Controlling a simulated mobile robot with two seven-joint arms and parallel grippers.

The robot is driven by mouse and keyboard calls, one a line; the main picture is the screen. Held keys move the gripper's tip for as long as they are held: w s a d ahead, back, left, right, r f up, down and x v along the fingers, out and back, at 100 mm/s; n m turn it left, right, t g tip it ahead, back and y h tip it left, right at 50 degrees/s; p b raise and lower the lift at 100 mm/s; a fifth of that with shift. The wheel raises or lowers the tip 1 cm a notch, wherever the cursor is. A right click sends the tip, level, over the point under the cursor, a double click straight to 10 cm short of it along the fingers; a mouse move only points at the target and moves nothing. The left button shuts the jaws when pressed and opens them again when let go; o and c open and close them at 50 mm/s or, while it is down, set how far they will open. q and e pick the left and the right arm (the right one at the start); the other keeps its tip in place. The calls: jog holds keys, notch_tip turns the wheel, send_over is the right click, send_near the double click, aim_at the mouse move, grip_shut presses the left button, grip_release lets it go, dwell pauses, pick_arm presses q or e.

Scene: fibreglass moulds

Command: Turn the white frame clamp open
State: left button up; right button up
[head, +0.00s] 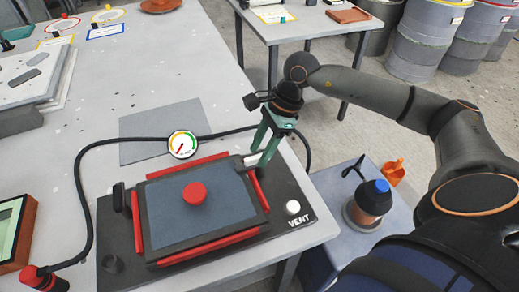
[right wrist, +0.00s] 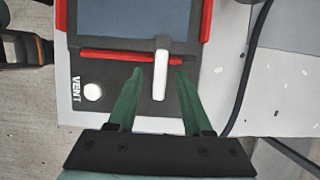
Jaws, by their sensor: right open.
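The white frame clamp (right wrist: 161,72) is a short white lever across the near red edge bar of the framed panel, in the right wrist view. In the head view it shows only as a small pale piece (head: 240,163) beside my right gripper. My right gripper (head: 257,160) is open, its green fingers pointing down at the panel's right edge. In the right wrist view the gripper (right wrist: 158,73) has one finger on each side of the clamp lever, with gaps on both sides. The panel (head: 200,212) is grey-blue with red edge bars and a red knob (head: 194,193). My left gripper is out of view.
The black base plate carries a white VENT button (head: 292,207) and an upright black lever (head: 121,198) at left. A round gauge (head: 182,145) and black hose lie behind the panel. A side stand holds a blue-capped jar (head: 374,200) and an orange scoop (head: 393,172).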

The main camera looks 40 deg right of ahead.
jog(key=shift+a+f, duration=0.1)
jog(key=shift+f, duration=0.25)
jog(key=shift+c, duration=0.2)
grip_shut()
